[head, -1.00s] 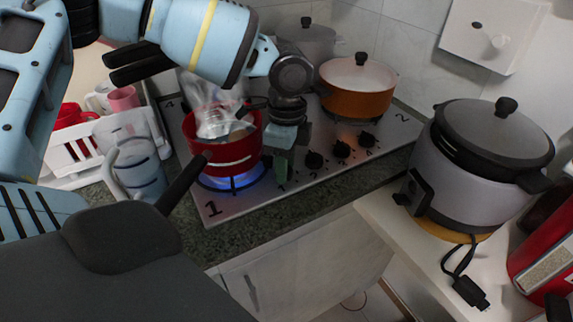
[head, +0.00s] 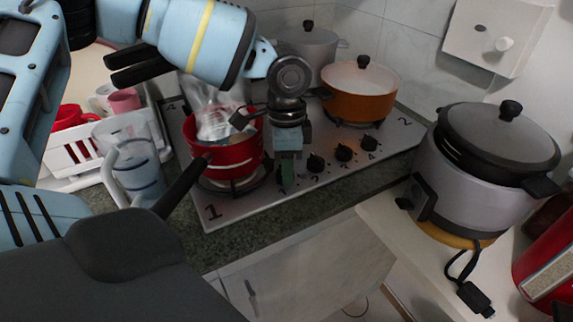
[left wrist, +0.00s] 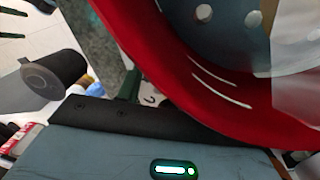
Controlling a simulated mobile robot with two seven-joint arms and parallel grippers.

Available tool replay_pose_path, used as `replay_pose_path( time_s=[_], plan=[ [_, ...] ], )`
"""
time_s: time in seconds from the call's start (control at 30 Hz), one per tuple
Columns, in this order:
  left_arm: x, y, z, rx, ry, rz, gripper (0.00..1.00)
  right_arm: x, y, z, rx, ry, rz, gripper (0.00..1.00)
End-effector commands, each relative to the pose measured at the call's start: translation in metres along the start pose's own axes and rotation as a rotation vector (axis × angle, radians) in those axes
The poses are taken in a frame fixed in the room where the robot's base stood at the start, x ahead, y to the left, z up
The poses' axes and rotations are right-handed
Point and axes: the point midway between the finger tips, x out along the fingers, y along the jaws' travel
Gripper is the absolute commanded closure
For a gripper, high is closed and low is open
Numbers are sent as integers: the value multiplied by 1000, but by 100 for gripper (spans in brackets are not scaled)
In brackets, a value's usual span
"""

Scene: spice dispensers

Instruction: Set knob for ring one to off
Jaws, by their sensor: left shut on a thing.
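The metal hob (head: 225,212) has a "1" at its front left corner and a row of black knobs. The red pot (head: 225,152) stands on ring one, and no flame shows under it. My left gripper (head: 286,178) reaches down to the left end of the knob row, just right of the pot. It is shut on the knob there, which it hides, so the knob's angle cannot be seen. In the left wrist view the red pot (left wrist: 190,85) fills much of the picture, beside a green fingertip (left wrist: 130,87).
Visible knobs (head: 316,163) continue to the right of my gripper. The red pot's dark handle (head: 182,186) sticks out front left. A glass jug (head: 135,170) stands left of the hob. An orange pot (head: 360,92) is behind, and a cooker (head: 470,185) stands right.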

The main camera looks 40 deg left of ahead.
Motion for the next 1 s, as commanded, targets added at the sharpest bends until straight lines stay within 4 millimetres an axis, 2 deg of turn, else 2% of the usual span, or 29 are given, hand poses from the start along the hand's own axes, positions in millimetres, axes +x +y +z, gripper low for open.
replay_pose_path(
  time_s=[0.13,0.17,0.3,0.67,0.77,1.0],
  plan=[
    [-1,-1,0,-3,2,-1,86,0,0,0,0,0,0,0],
    [-1,-1,0,-3,2,-1,62,0,0,0,0,0,0,0],
    [0,0,0,-2,1,0,44,0,0,0,0,0,0,0],
    [-4,0,0,-1,2,-1,42,0,0,0,0,0,0,0],
    [-15,-1,0,-1,3,-1,42,0,0,0,0,0,0,0],
    [-54,-1,0,-2,4,-3,42,0,0,0,-1,1,0,0]
  ],
)
